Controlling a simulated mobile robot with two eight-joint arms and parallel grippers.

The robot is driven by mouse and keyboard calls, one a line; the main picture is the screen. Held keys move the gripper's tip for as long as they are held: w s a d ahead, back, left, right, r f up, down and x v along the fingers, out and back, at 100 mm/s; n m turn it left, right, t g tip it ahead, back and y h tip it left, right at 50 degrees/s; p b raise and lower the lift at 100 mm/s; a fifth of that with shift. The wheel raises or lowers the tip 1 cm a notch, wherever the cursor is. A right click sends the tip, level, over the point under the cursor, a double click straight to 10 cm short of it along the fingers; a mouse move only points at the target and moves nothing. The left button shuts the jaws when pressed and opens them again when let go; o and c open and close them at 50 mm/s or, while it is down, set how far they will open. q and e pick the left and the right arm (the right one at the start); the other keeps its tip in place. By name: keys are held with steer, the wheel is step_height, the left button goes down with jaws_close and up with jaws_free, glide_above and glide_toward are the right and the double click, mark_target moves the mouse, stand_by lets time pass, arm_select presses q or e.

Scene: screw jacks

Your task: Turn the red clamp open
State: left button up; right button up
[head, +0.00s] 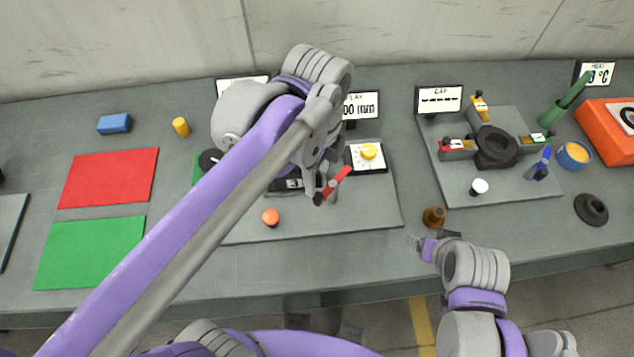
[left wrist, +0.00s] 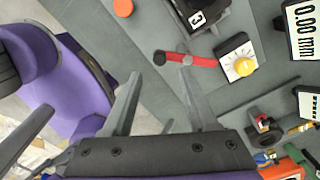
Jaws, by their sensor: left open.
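The red clamp (head: 338,182) is a red lever on the middle grey plate, left of a yellow dial. In the left wrist view the red clamp (left wrist: 203,62) has a black knob at its left end and a grey pivot near its middle. My left gripper (head: 322,194) is above it and partly hides it in the head view. In the left wrist view its two fingers (left wrist: 160,80) are spread, with the black knob just beyond the gap; contact cannot be told. My right gripper (head: 428,243) is near the table's front edge, and its jaws are too small to read.
The yellow dial (head: 369,152) stands close right of the clamp, and an orange button (head: 270,217) lies to its left. A brown cup (head: 434,217) is by my right gripper. A second plate (head: 460,192) holds several coloured parts.

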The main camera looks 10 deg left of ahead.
arm_select(q)
steer(key=shift+r, duration=1.6)
arm_select(e)
steer(key=shift+r, duration=0.1)
